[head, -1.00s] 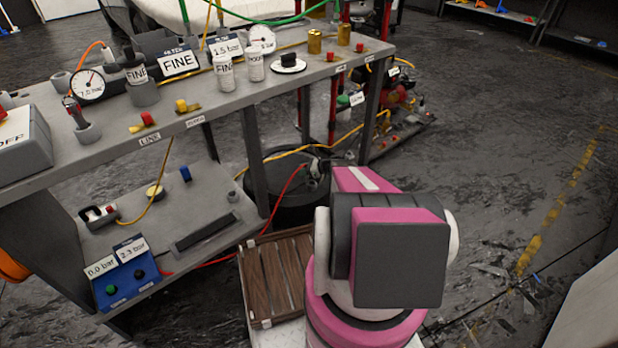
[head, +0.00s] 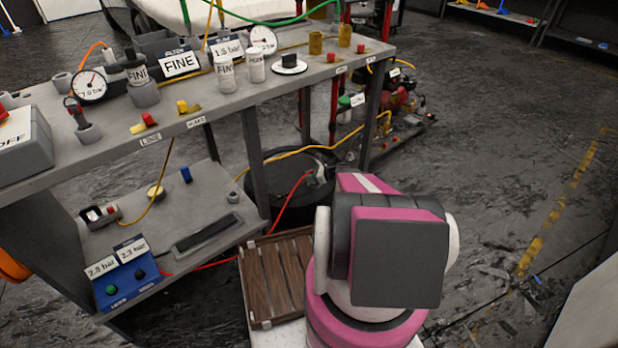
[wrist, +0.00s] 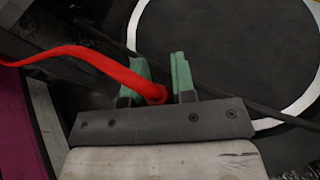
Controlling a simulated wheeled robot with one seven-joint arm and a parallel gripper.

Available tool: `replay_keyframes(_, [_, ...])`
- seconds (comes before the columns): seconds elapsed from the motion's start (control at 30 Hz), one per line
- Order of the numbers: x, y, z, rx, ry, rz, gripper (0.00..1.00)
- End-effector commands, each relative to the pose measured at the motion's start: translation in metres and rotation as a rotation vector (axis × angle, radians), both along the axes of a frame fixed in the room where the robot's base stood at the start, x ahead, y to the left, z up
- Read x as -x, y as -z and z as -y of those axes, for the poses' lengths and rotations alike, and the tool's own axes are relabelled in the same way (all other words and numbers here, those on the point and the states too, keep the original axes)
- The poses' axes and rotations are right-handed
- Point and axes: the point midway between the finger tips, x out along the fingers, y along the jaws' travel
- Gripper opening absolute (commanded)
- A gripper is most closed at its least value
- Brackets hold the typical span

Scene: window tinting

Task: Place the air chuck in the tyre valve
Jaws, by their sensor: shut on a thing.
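My gripper (wrist: 157,78) shows in the wrist view, with its two green fingertips closed around the end of a red hose (wrist: 90,58). The air chuck at that hose end is mostly hidden between the fingers. In the head view my gripper (head: 322,172) is at the right side of the black tyre (head: 262,208), partly behind my pink arm. The tyre lies flat on the floor. In the wrist view a dark round surface with a white ring (wrist: 137,22) lies beyond the fingers. The valve cannot be made out, so I cannot tell whether the chuck is on it.
A blue inflator box (head: 125,280) on the lower shelf (head: 215,215) reads 2.8 bar and 2.3 bar. The grey bench (head: 235,105) with gauges and bottles stands above. A slatted wooden crate (head: 272,280) sits beside my arm. A compressor (head: 395,105) stands behind. Open floor lies right.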

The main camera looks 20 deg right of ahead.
Motion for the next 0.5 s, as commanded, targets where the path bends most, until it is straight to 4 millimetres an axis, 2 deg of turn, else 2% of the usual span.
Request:
replay_keyframes(0.1, [-0.0002,0.0029,0.0,0.0,0.0,0.0,0.0])
replay_keyframes(0.13, [-0.0001,0.0028,0.0,0.0,0.0,0.0,0.31])
replay_keyframes(0.2, [0.0,0.0025,0.0,0.0,0.0,0.0,0.5])
replay_keyframes(0.5, [0.0001,0.001,-0.0001,0.0,0.0,0.0,0.5])
